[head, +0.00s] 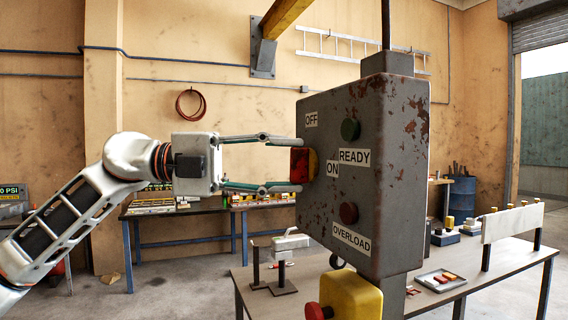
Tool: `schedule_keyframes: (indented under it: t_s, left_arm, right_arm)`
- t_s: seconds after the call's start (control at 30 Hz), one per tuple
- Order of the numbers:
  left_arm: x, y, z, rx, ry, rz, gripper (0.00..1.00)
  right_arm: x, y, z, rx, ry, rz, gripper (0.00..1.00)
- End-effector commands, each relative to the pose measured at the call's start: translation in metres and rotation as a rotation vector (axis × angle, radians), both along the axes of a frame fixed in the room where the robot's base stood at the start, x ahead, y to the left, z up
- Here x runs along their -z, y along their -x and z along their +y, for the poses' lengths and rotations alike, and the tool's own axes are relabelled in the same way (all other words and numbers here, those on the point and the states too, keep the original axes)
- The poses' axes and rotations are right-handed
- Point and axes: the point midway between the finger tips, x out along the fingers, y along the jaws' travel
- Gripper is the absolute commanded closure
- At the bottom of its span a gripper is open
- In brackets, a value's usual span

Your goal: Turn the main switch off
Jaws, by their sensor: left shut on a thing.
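A grey, rust-spotted control box (375,215) hangs at the centre right in the head view. The main switch (299,165) is a red handle on a yellow plate on the box's left-facing side. An OFF label (311,119) is above it and an ON label (332,169) is to its right. My left gripper (298,165) comes in level from the left, with one finger above and one below the red handle, shut on it. The handle's exact turn angle is hard to tell. My right gripper is not in view.
A bench (262,276) with parts stands behind. A second table (187,209) is against the wall.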

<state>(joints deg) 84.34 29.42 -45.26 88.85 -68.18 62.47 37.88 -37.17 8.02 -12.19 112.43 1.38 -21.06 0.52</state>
Motion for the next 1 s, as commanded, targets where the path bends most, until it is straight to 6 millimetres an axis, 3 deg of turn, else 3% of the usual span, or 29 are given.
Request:
schedule_keyframes:
  t_s: [0.67,0.7,0.77,1.0]
  left_arm:
    - [-0.0009,-0.0009,0.0010,-0.003,0.027,0.057,0.83]
    - [-0.0008,-0.0009,0.0010,-0.003,0.027,0.057,0.56]
    - [-0.0006,-0.0008,0.0009,-0.003,0.026,0.057,0.44]
    - [0.0002,-0.0003,0.0003,-0.001,0.025,0.057,0.44]
  right_arm:
    - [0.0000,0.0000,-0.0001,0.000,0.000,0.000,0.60]
    - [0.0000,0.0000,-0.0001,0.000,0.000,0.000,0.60]
    - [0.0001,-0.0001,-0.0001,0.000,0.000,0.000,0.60]
    - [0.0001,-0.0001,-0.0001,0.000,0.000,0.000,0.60]
